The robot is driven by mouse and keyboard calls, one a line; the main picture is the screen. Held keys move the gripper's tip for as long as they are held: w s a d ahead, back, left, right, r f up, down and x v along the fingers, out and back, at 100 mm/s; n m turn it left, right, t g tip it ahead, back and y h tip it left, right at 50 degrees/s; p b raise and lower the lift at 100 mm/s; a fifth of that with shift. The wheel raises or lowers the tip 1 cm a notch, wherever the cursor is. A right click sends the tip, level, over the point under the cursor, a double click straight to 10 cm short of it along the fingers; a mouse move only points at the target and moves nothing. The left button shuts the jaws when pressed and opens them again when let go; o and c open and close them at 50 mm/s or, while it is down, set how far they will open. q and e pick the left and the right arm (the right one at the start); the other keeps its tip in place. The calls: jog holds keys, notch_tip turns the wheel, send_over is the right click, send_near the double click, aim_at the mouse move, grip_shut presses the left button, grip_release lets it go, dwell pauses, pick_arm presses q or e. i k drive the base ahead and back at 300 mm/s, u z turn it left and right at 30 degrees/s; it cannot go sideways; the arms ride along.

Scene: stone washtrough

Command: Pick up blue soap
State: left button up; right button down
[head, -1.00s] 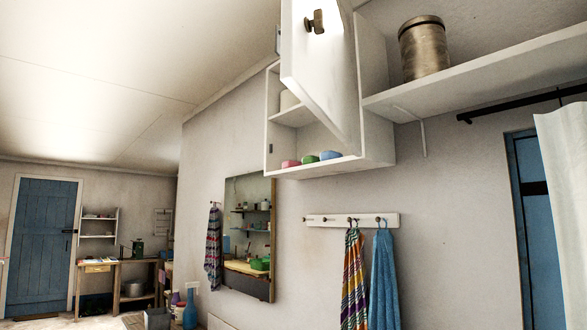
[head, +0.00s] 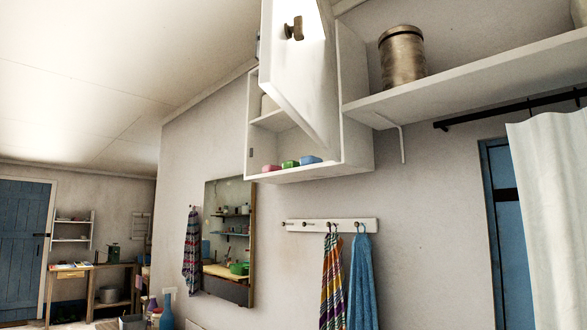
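The blue soap (head: 310,160) lies on the bottom shelf of the white wall cabinet (head: 357,130), at the right end of a row of soaps. A green soap (head: 290,164) is just left of it, and a pink soap (head: 270,168) is at the left end. The cabinet door (head: 300,75) stands open and hangs in front of part of the inside. Neither of my grippers shows in the head view.
A wall shelf (head: 470,82) with a metal canister (head: 402,58) joins the cabinet's right side. Below are a hook rail (head: 330,225) with two towels, a mirror (head: 228,240) and a blue bottle (head: 167,310). A white curtain (head: 550,220) hangs at right.

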aim_at(307, 160)
jog(key=u, duration=1.35)
jog(key=i, duration=2.75)
jog(key=z, duration=2.4)
